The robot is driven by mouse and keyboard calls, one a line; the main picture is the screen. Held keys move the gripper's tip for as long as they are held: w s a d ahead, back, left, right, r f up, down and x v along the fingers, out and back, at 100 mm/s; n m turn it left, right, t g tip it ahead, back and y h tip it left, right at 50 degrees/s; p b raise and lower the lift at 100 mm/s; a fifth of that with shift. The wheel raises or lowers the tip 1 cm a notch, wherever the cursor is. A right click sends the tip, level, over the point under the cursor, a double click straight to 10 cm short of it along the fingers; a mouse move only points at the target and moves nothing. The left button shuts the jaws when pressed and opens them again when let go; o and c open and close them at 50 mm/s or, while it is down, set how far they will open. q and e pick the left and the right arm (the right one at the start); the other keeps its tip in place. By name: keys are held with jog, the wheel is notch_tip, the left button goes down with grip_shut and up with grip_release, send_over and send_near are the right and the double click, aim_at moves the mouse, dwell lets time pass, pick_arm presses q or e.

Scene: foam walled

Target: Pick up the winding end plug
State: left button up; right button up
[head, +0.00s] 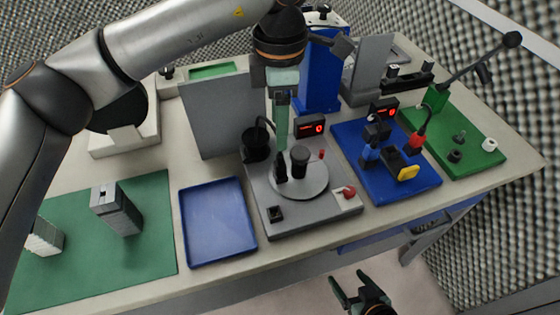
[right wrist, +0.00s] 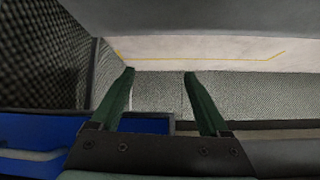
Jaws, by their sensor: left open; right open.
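I cannot tell for certain which piece is the winding end plug. My left gripper (head: 281,148) is open and points down over the round plate (head: 312,185) of the grey station, next to a black cylinder (head: 299,160). My right gripper (head: 358,292) is open and empty, low in front of the table; its parted green fingers show in the right wrist view (right wrist: 160,75).
A blue tray (head: 217,222) and a green mat (head: 155,205) with grey blocks lie at the left. A grey upright panel (head: 210,115) and a blue column (head: 320,75) stand behind the station. A green board (head: 478,150) with a jointed arm is at the far right.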

aim_at(280, 155)
pick_arm(q)
notch_tip(280, 155, down, 10)
jog(key=shift+s+r+p, duration=0.15)
jog(key=shift+p, duration=0.4)
grip_shut()
dwell(0.4)
